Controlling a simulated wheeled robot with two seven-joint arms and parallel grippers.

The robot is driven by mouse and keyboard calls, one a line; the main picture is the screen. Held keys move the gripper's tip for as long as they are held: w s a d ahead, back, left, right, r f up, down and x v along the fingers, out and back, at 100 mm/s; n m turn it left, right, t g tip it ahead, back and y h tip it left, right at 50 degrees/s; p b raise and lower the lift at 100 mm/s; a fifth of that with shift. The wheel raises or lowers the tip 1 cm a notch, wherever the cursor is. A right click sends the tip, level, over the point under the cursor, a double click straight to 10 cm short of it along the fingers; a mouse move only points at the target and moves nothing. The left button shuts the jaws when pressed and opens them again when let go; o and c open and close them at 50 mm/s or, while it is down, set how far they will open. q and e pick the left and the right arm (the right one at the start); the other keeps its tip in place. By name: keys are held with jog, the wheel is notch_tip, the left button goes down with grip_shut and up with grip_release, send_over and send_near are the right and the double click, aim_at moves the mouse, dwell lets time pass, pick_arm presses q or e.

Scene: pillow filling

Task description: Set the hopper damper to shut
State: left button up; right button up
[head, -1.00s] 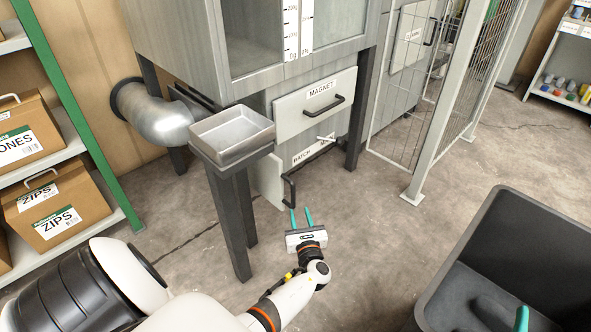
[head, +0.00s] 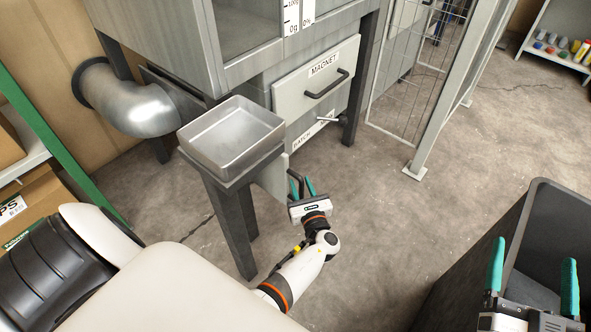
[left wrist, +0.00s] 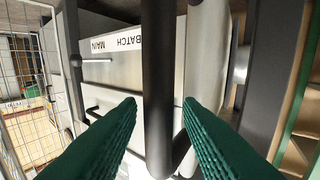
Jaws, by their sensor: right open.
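The grey hopper machine (head: 225,75) stands at the upper middle; no part in view is labelled damper. Low on it, a pale plate (head: 272,184) sticks out under the pan, with a black bar handle (left wrist: 158,90) at its end. My left gripper (head: 301,186) is at this handle. In the left wrist view its green fingers are open, one on each side of the bar, with gaps visible. In the head view the fingers partly hide the handle. A small lever (head: 327,119) sits by the BATCH/MAIN label (left wrist: 117,43). My right gripper (head: 533,262) is open and empty at lower right.
A MAGNET drawer (head: 318,92) with a black handle is above the plate. A metal pan (head: 231,140) on a post stands left of my left gripper. A wire mesh guard (head: 400,85) is at right, and a dark bin (head: 545,225) is near my right gripper.

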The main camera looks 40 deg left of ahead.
aim_at(270, 168)
pick_arm(q)
grip_shut()
jog(key=a, duration=0.8)
jog(key=shift+w+a, duration=0.15)
jog(key=shift+w, duration=0.2)
jog(key=a, duration=0.3)
jog(key=shift+w+a, duration=0.1)
jog(key=shift+a, duration=0.45)
jog(key=shift+a+r, duration=0.15)
pick_arm(e)
jog(key=shift+s+r+t, duration=0.3)
jog(key=shift+r+t, duration=0.3)
jog(key=shift+r, duration=0.1)
